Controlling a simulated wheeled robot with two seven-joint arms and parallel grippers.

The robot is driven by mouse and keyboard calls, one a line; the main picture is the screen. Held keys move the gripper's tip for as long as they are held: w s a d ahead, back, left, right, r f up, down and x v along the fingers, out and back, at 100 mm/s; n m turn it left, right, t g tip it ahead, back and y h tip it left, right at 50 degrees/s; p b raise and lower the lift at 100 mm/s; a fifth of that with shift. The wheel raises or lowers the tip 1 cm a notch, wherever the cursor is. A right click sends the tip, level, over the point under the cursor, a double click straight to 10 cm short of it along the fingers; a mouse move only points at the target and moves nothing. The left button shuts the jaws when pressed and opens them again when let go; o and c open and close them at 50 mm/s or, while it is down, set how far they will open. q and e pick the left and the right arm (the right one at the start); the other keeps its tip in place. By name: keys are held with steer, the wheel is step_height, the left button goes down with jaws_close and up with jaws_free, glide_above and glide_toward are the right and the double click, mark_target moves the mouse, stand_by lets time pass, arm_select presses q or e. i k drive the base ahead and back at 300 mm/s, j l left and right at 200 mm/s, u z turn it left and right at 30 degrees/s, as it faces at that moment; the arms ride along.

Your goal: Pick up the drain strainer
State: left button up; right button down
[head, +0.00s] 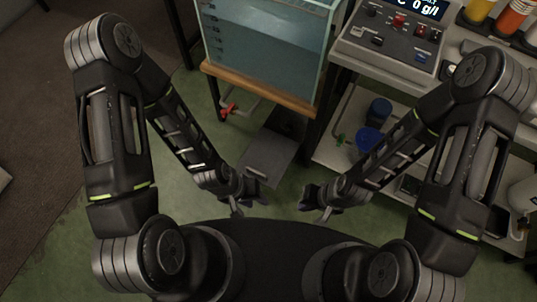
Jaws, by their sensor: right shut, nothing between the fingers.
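I cannot make out a drain strainer in the head view. A glass tank (265,45) of bluish water stands on a wooden-edged stand at the top middle, with a red-handled valve (229,111) on a pipe below it. My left gripper (238,212) hangs low in front of my base, and its fingers are too small and dark to read. My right gripper (324,217) is shut and empty, to the right of it. Both are well apart from the tank.
A grey lidded box (270,157) sits on the green floor below the tank. At right, a bench holds a control panel (393,35) with a digital display and coloured bottles (513,17). Blue containers (369,139) stand on its lower shelf. Green floor at left is clear.

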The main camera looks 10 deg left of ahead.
mark_target(288, 125)
steer(key=i+j, duration=0.15)
steer(key=j, duration=0.2)
steer(key=i+j, duration=0.2)
steer(key=j, duration=0.15)
steer(key=i+j, duration=0.15)
steer(key=j, duration=0.2)
steer(key=i+j+z, duration=0.1)
steer(key=j+z, duration=0.2)
steer(key=z, duration=1.65)
